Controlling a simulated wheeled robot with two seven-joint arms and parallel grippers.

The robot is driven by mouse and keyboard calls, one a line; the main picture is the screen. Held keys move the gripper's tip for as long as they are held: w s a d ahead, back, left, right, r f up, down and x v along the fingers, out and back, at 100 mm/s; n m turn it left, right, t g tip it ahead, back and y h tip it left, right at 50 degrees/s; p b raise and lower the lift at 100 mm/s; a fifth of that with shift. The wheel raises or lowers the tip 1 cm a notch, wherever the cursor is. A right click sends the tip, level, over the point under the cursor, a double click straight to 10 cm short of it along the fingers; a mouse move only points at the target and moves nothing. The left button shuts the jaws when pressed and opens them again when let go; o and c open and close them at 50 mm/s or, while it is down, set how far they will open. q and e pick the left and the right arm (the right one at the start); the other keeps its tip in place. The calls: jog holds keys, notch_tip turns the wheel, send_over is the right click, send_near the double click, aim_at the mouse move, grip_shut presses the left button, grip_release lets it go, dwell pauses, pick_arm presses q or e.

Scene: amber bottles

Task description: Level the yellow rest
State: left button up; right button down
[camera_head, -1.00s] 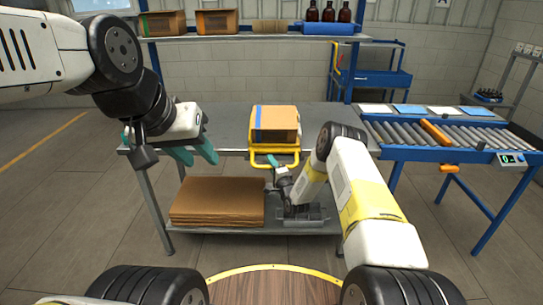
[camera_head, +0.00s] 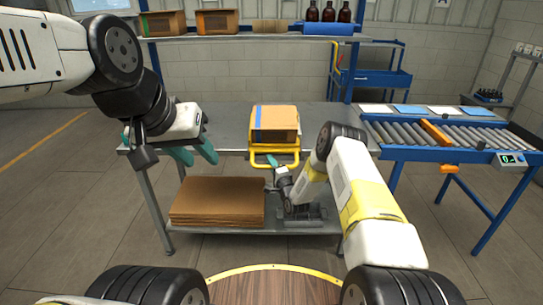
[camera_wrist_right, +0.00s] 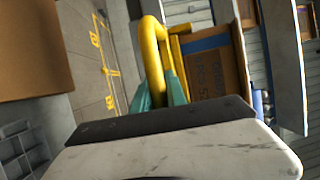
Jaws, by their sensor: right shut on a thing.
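The yellow rest (camera_head: 275,150) is a yellow tubular frame at the front edge of the grey table. A cardboard box (camera_head: 276,121) with a blue stripe sits on it. My right gripper (camera_head: 271,170) reaches up from below to the rest's front bar. In the right wrist view, the teal fingers of my right gripper (camera_wrist_right: 159,92) are shut on the yellow bar of the rest (camera_wrist_right: 153,55), with the box (camera_wrist_right: 212,70) beyond. I cannot tell the rest's exact tilt. My left gripper (camera_head: 195,154) is open and empty, left of the rest near the table edge.
Flat cardboard sheets (camera_head: 217,201) lie stacked on the lower shelf beside a grey tray (camera_head: 303,214). A roller conveyor (camera_head: 450,133) stands at the right. The tabletop (camera_head: 228,122) left of the box is mostly clear. Bottles (camera_head: 328,12) stand on the upper shelf.

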dwell(0.6)
jog(key=shift+s+r+m+g+h, duration=0.25)
jog(key=shift+r+m+g+h, duration=0.25)
jog(key=shift+r+g, duration=0.55)
jog(key=shift+f, duration=0.1)
jog(key=c, duration=1.3)
grip_release()
jog(key=shift+c, duration=0.2)
jog(key=v, duration=0.7)
jog(key=shift+s+d, duration=0.2)
jog(key=shift+s, duration=0.2)
